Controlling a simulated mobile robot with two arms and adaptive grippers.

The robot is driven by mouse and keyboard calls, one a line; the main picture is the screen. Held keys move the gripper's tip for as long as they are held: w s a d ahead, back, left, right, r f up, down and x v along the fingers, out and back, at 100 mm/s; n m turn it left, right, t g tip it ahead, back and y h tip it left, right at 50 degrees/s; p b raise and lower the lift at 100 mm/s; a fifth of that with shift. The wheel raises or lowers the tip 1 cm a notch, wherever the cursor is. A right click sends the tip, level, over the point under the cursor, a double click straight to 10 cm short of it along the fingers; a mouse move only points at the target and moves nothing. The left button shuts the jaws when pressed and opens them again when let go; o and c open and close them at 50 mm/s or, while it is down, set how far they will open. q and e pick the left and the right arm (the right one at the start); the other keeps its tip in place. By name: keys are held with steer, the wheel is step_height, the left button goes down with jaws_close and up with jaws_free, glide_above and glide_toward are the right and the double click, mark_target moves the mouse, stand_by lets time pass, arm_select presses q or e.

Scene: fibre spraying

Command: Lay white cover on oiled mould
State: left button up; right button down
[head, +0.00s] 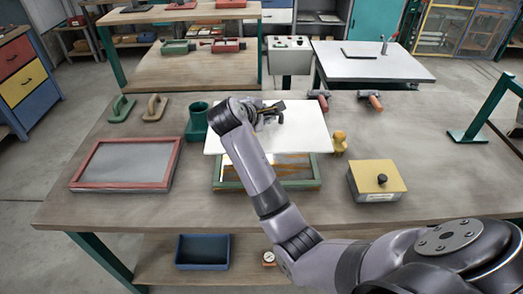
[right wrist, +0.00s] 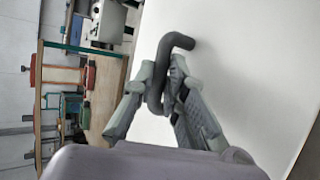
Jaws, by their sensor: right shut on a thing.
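The white cover (head: 305,133) is a flat white sheet in the middle of the table in the head view. It lies over the far part of the green-framed mould (head: 228,184), whose near part shows a shiny, brownish surface. Whether the cover touches the mould I cannot tell. My right gripper (head: 268,118) is above the cover, shut on the cover's dark bent handle (right wrist: 178,42). In the right wrist view the fingers (right wrist: 165,95) are on both sides of the handle, and the white cover (right wrist: 255,50) fills the right side. My left gripper is not in view.
A red-framed panel (head: 128,163) lies left of the mould. A green cup (head: 197,122) stands close to the cover's left edge, and a yellow knob-shaped object (head: 340,143) at its right. A yellow-lidded box (head: 377,181) stands further right.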

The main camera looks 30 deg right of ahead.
mark_target(264, 138)
steer(key=f+p, duration=0.1)
steer(key=f, duration=1.2)
steer(key=shift+a+f, duration=0.2)
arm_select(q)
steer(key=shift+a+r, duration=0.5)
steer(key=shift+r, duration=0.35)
arm_select(e)
steer(key=shift+f, duration=0.1)
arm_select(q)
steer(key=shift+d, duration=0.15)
arm_select(e)
steer(key=c, duration=1.6)
jaws_free()
steer(key=shift+f, duration=0.1)
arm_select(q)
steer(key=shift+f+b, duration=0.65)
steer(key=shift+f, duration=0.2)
arm_select(e)
steer(key=v, duration=1.2)
